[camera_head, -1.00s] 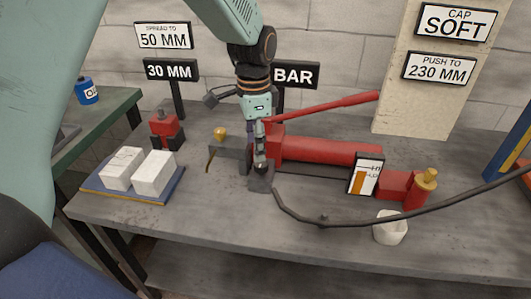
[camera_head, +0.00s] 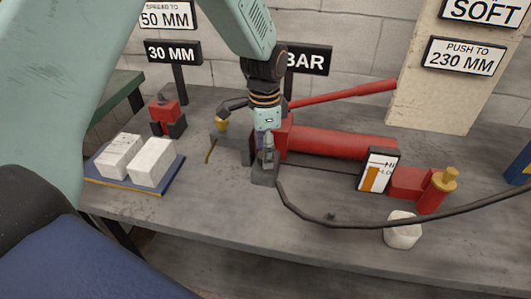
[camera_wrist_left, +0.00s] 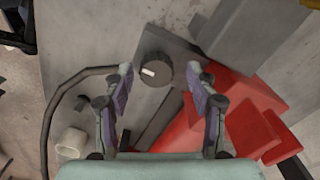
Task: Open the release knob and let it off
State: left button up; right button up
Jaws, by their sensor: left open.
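The release knob (camera_wrist_left: 155,70) is a dark round knob with a white mark, on a grey block in the left wrist view. My left gripper (camera_wrist_left: 159,74) is open, with one finger on each side of the knob; I cannot tell whether they touch it. In the head view my left gripper (camera_head: 265,158) points down at the grey block (camera_head: 263,178) at the left end of the red hand pump (camera_head: 340,145). The knob is largely hidden there by the fingers. My right gripper is not in view.
A red pump handle (camera_head: 345,94) slants up right behind the gripper. A black hose (camera_head: 330,222) runs from the block along the front. A gauge card (camera_head: 378,170), a white cup (camera_head: 403,232) and a tray (camera_head: 172,178) with white blocks stand on the bench.

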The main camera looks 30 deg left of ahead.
pick_arm(q)
jog(key=shift+s+d, duration=0.25)
jog(key=shift+s, duration=0.15)
jog(key=shift+w+a+f, duration=0.15)
jog(key=shift+w+f, duration=0.05)
jog(key=shift+w, duration=0.15)
jog(key=shift+c, duration=0.3)
jog(key=shift+f, duration=0.1)
jog(key=shift+c, duration=0.8)
jog(key=shift+s+r, duration=0.2)
jog(key=shift+r, duration=0.05)
jog(key=c, duration=0.4)
jog(key=shift+f, duration=0.1)
jog(key=c, duration=0.5)
